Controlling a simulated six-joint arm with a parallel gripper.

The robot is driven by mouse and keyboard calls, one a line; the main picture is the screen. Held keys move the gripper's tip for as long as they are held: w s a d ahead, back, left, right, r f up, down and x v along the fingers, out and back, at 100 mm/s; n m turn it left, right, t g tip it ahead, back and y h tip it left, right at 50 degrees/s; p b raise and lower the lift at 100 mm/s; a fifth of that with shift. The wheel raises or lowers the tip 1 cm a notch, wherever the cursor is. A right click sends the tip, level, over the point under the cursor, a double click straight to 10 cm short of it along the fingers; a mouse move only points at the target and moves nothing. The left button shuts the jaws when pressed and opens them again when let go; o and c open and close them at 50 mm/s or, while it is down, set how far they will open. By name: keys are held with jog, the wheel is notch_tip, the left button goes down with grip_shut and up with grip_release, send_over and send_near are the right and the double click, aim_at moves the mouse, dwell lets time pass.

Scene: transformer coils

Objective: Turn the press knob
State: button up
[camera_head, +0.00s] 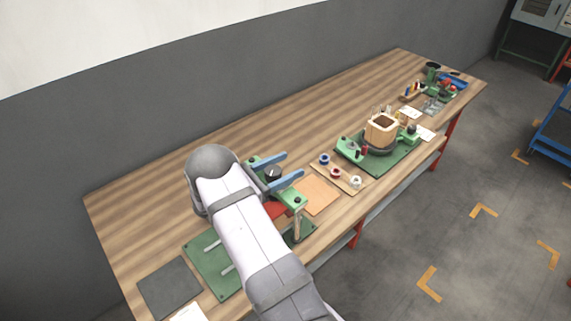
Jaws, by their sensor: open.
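The green press (292,197) stands on the bench, partly hidden behind my arm. Its round black press knob (272,173), with a light mark on top, sits at the middle of the green top beam. My gripper (294,163) is open, with two blue fingers pointing to the right. The fingers lie on either side of the knob in this view, with gaps showing between. I cannot tell whether either finger touches it or how their heights compare. A red part (276,209) shows under the beam; the rest below is hidden.
Right of the press lie a tan mat (318,195), a board with several coloured spools (335,174), and a green fixture (395,165) holding a wooden coil former (381,129). A dark mat (169,288) is at the front left. The bench's back is clear.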

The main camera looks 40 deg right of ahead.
jog(key=shift+c, duration=0.4)
jog(key=c, duration=1)
jog(key=shift+s+f+m+g+b, duration=0.15)
jog(key=shift+m+g+b, duration=0.1)
jog(key=shift+g+b, duration=0.25)
jog(key=shift+w+f+m+g+b, duration=0.1)
jog(key=shift+m+g+b, duration=0.2)
jog(key=shift+b, duration=0.35)
jog(key=shift+s+r+m+g+y+b, duration=0.35)
jog(key=shift+m+g+b, duration=0.3)
jog(key=shift+g, duration=0.25)
jog(key=o, duration=1.1)
